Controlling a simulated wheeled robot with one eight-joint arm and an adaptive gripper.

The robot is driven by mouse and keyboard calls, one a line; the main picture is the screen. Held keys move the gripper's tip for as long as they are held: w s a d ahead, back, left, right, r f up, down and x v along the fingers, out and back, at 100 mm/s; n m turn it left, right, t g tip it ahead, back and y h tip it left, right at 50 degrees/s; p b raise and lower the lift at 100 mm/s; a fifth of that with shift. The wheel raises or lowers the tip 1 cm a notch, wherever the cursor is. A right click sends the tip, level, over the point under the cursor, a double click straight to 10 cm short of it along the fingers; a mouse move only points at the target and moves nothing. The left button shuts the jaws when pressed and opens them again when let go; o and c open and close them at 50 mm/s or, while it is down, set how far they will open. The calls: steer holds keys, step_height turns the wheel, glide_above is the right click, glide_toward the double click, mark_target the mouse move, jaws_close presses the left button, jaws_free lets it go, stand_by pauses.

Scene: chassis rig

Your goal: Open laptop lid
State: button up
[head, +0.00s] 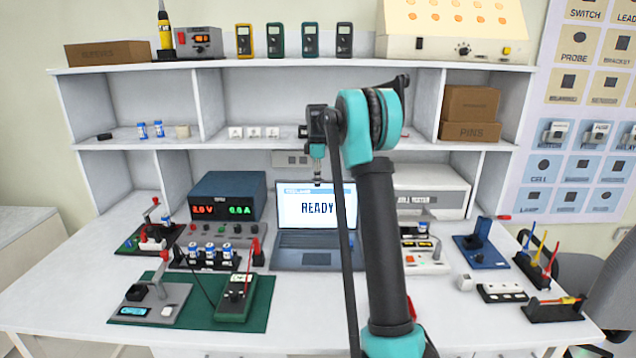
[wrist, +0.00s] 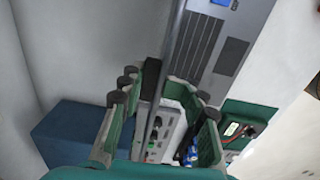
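The laptop (head: 303,258) stands at the middle of the bench with its lid (head: 300,222) raised roughly upright. The lit screen reads READY, and my arm covers its right part. My gripper (head: 318,181) is at the top edge of the lid in the head view. In the wrist view my gripper (wrist: 165,92) has its fingers spread apart. The lid's thin edge (wrist: 177,45) runs between or below them; contact cannot be told. The laptop's keyboard (wrist: 197,45) shows to the right of that edge.
A dark power supply (head: 228,196) stands left of the laptop, and a white tester (head: 432,192) stands to its right. A battery holder (head: 213,258) and a green mat (head: 190,318) with devices lie at the front left. A shelf (head: 290,145) rises behind.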

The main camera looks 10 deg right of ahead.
step_height(320, 180, up, 12)
stand_by(0.8)
steer(key=shift+s, duration=0.1)
steer(key=s+f+m+t, duration=0.1)
steer(key=s+f+m, duration=0.4)
steer(key=s+f, duration=0.4)
steer(key=s+f+m+t, duration=0.1)
steer(key=s+f+m, duration=0.4)
steer(key=s, duration=1.6)
steer(key=s+f+m+t, duration=0.2)
steer(key=s+f+m, duration=0.3)
steer(key=s+f, duration=0.8)
steer(key=shift+s+a+m, duration=0.15)
steer(key=shift+s+m, duration=0.25)
steer(key=shift+s, duration=0.6)
steer(key=shift+r, duration=0.1)
